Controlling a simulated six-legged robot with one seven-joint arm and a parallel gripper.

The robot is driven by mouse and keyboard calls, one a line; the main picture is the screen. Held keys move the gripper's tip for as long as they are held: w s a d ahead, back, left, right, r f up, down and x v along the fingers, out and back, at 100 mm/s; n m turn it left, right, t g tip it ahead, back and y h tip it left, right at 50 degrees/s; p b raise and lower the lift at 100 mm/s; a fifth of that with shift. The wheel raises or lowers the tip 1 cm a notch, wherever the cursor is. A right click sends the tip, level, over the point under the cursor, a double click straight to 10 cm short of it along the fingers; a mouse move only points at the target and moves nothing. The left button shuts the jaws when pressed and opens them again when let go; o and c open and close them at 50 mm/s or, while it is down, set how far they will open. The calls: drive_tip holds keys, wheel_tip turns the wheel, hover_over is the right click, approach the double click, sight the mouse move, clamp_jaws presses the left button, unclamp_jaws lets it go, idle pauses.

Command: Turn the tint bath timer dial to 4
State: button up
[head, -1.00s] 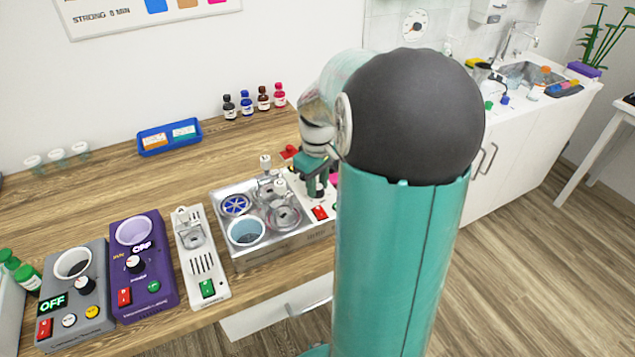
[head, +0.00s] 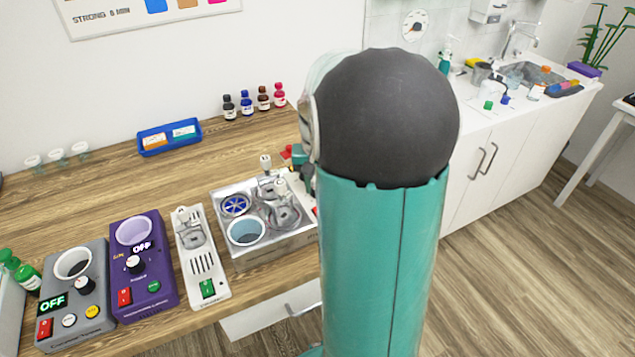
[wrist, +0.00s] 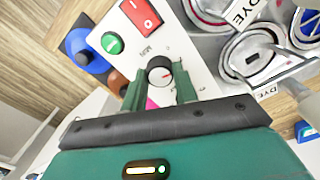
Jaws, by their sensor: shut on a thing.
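The timer dial (wrist: 160,72), a dark round knob with a light face and a small red mark, sits on a white panel (wrist: 172,34) with "MIN" printed beside it. The scale figures are too small to read, so I cannot tell its setting. My gripper (wrist: 160,86) has one green finger on each side of the dial and is shut on it. In the head view my arm hides the dial and most of the gripper. The metal bath (head: 283,248) stands left of the arm, with round pots in it; the wrist view shows "DYE" labels beside pots.
A red rocker switch (wrist: 141,12) and a green button (wrist: 113,43) are close to the dial on the panel. A blue round object (wrist: 86,52) lies beyond the panel edge. Left of the bath stand a white device (head: 194,245), a purple device (head: 155,270) and a grey device (head: 90,325).

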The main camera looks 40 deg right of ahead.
drive_tip(key=m, duration=0.5)
drive_tip(key=shift+w+m, duration=0.1)
drive_tip(key=shift+m, duration=0.2)
drive_tip(key=m, duration=0.4)
drive_tip(key=shift+r+m, duration=0.1)
drive_tip(key=shift+m, duration=0.3)
drive_tip(key=o, duration=1)
wheel_tip(320, 180, up, 14)
drive_tip(key=shift+f, duration=0.15)
